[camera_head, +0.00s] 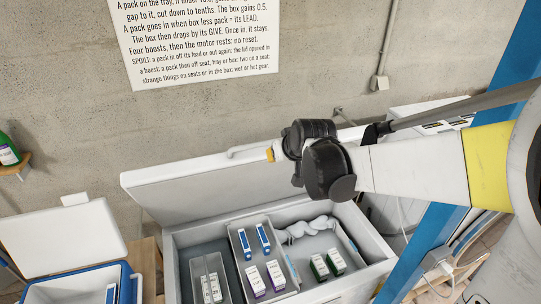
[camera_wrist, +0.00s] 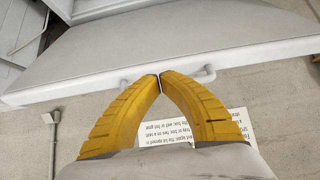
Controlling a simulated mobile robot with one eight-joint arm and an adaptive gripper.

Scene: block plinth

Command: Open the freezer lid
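The white chest freezer (camera_head: 335,296) stands against the wall with its interior in view. Its white lid (camera_head: 205,187) is raised, tilted up along the back of the chest. A white bar handle (camera_head: 246,149) sits on the lid's upper edge; it also shows in the wrist view (camera_wrist: 125,87). My gripper (camera_head: 270,155) reaches in from the right to the handle. In the wrist view its yellow fingers (camera_wrist: 160,78) come together at the tips on the middle of the handle, which they partly hide.
The freezer holds trays (camera_head: 241,262) with blue, purple and green labelled packs, and a crumpled pale bag (camera_head: 305,229). An open blue cooler box (camera_head: 68,291) stands at lower left. A sign (camera_head: 200,40) hangs on the concrete wall behind. A blue post (camera_head: 428,235) stands at right.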

